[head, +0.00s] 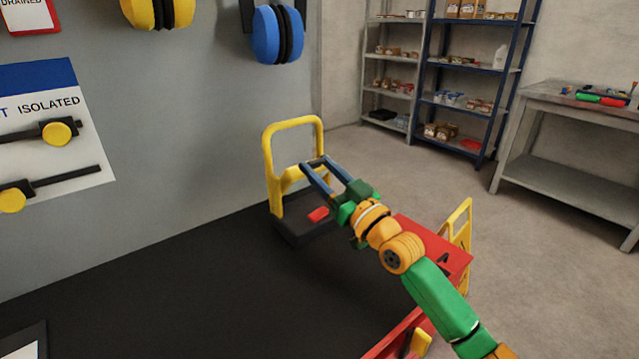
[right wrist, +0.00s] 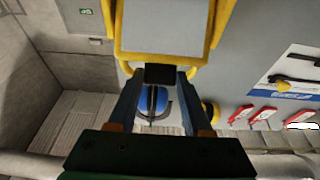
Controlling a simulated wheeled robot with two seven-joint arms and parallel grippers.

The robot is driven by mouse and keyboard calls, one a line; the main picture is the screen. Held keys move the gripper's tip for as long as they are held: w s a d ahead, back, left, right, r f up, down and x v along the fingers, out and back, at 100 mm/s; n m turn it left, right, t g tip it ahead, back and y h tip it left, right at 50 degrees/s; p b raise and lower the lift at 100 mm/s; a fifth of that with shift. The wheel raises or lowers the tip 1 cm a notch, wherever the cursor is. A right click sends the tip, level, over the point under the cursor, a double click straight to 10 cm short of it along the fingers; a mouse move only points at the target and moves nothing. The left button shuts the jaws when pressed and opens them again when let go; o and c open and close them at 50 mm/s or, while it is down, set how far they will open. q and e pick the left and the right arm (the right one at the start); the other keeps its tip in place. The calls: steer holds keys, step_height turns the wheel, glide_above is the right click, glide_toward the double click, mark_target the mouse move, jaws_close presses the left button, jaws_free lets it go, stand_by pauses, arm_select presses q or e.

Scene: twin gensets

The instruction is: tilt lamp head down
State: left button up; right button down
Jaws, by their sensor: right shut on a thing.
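The work lamp has a yellow tubular frame (head: 266,170) on a black base, standing at the far end of the black tabletop in the head view. In the right wrist view the lamp head (right wrist: 165,28) shows as a pale panel with a yellow rim, and a black block (right wrist: 160,73) sits at its edge. My right gripper (head: 313,163) reaches the lamp from the right, with its blue fingers at the frame. It is shut on the black block, which lies between the fingertips in the wrist view. In the head view the fingers partly hide the lamp head. My left gripper is not in view.
The black tabletop (head: 190,275) is mostly clear. Blue ear defenders (head: 278,35) hang on the grey panel.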

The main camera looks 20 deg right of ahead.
stand_by(0.5)
steer(key=shift+c, duration=1.6)
jaws_free()
steer(key=shift+a, duration=0.1)
steer(key=shift+s+f, duration=0.2)
steer(key=shift+s, duration=0.1)
steer(key=v, duration=0.6)
steer(key=shift+s+d+b, duration=0.2)
steer(key=shift+s+b, duration=0.05)
steer(key=shift+b, duration=0.2)
steer(key=shift+f, duration=0.1)
